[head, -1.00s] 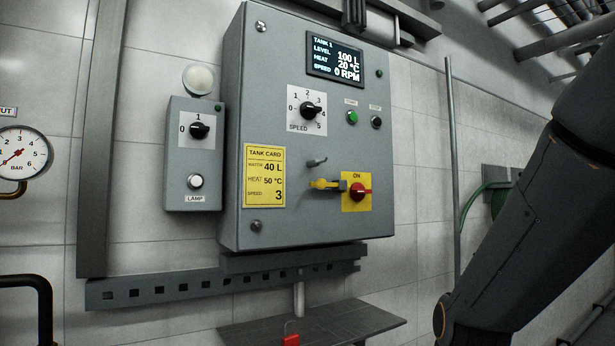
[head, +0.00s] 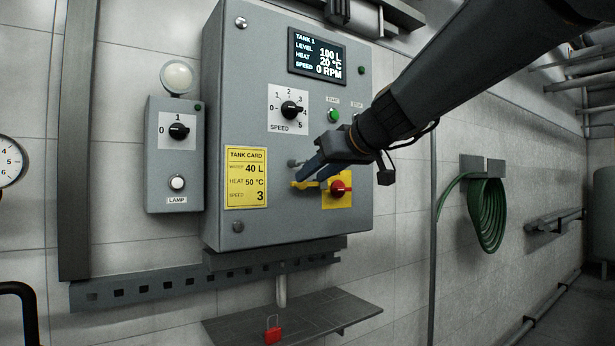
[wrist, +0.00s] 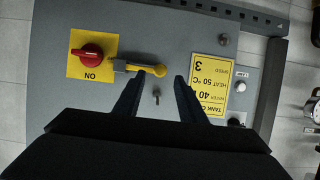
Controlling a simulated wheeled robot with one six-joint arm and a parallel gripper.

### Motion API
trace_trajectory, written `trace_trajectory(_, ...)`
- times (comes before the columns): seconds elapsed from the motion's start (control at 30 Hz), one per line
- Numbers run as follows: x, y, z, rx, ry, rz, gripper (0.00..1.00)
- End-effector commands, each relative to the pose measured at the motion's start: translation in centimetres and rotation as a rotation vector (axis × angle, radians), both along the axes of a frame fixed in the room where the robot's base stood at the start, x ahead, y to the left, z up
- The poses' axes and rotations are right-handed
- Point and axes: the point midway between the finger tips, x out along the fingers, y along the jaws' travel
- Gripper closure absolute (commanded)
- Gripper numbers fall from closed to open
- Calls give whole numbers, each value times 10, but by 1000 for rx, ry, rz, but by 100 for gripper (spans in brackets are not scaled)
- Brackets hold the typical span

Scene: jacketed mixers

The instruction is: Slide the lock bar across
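The lock bar (head: 303,184) is a short bar with a yellow end, on the front of the grey control panel just left of the red rotary switch (head: 339,188) with its yellow ON plate. In the wrist view, the bar (wrist: 150,69) reaches from a grey guide beside the switch to a round yellow knob. My gripper (head: 305,172) is at the panel, close to the bar's yellow end. In the wrist view my gripper (wrist: 157,84) is open and empty, with the knob just beyond and between its fingertips. Whether a finger touches the bar cannot be told.
A small metal peg (wrist: 156,97) sticks out of the panel between my fingers. The yellow tank card (head: 246,178) is to the left. A red padlock (head: 273,332) is at the dark shelf (head: 330,310) below. A green hose (head: 487,215) hangs on the right wall.

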Motion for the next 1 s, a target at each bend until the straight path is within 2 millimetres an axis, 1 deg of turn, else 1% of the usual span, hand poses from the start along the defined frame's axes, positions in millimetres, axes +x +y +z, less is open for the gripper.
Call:
trace_trajectory(0.1, 13, 10, -7, -1, 4, 1, 63)
trace_trajectory(0.3, 27, 19, -14, 0, 2, 0, 63)
trace_trajectory(0.63, 29, 20, -16, -1, 1, -1, 63)
trace_trajectory(0.83, 29, 20, -16, -1, 2, -1, 97)
trace_trajectory(0.87, 29, 20, -16, -1, 2, -1, 100)
trace_trajectory(1.0, 29, 20, -16, -1, 2, -1, 100)
